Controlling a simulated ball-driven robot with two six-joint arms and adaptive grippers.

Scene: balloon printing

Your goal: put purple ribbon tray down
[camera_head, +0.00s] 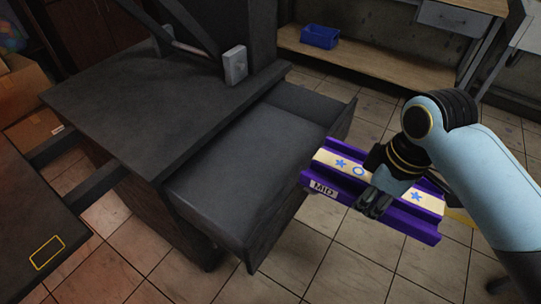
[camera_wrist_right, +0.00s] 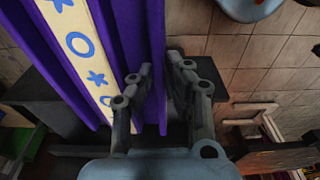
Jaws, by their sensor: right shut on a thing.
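The purple ribbon tray (camera_head: 420,228) is a long purple holder with a cream strip, blue stars and a circle, and a "MID" label on its front. It is held in the air, to the right of the open grey drawer. My right gripper (camera_head: 374,204) is shut on the tray near the middle of its front side. In the right wrist view the tray (camera_wrist_right: 125,30) runs up the left side, and the fingers (camera_wrist_right: 162,90) close on its edge wall. My left gripper is not in view.
The grey drawer (camera_head: 245,175) is pulled out of a dark cabinet (camera_head: 140,100), and its top looks clear. A dark table with a yellow outline (camera_head: 47,252) is at lower left. A wooden shelf (camera_head: 365,62) with a blue bin (camera_head: 320,36) stands behind. Tiled floor lies below.

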